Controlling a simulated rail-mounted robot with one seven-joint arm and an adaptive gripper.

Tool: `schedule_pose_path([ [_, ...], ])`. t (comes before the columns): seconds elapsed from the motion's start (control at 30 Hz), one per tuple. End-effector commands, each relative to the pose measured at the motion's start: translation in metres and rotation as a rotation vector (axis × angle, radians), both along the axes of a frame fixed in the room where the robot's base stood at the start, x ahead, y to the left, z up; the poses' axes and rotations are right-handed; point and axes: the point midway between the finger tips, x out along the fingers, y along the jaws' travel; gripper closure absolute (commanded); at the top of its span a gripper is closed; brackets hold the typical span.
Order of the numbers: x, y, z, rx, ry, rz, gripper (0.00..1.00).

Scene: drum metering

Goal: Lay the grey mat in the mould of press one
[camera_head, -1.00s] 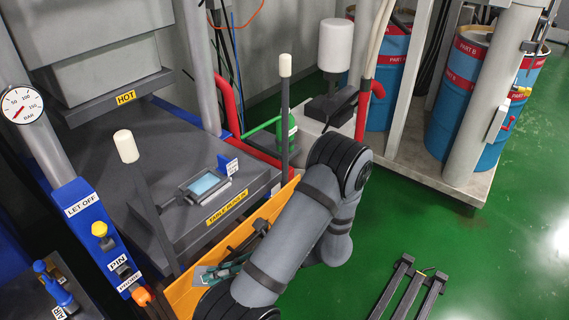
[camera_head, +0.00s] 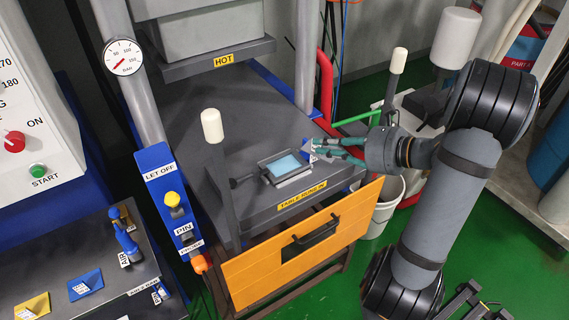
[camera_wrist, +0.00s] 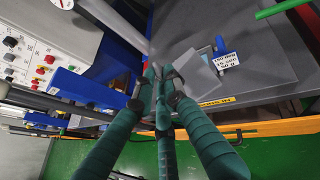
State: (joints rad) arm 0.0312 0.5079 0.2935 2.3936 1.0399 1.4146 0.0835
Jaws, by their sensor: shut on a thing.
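My gripper (camera_head: 318,148) has teal fingers and reaches in from the right over the dark press table (camera_head: 250,118). In the wrist view the gripper (camera_wrist: 165,76) is shut on a thin grey sheet, the grey mat (camera_wrist: 190,68), which sticks out past the fingertips. In the head view I cannot clearly make out the mat. The mould (camera_head: 294,180) is a small metal frame with a light blue inside, on the table just left of my fingertips. In the wrist view the mat and fingers hide most of the mould.
A blue label stand (camera_wrist: 226,60) stands close by the fingertips. Upright posts with white tops (camera_head: 212,126) rise at the table's left and right corners. The hot upper platen (camera_head: 215,62) hangs over the back. An orange front panel (camera_head: 300,240) lies below the table edge.

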Motion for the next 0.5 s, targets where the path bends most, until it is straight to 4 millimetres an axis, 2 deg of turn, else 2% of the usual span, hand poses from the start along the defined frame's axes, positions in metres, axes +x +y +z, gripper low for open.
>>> schedule_pose_path([
  [0.3,0.034,0.060,-0.038,0.003,0.008,0.010,1.00],
  [0.5,0.054,0.089,-0.060,0.000,0.004,0.006,1.00],
])
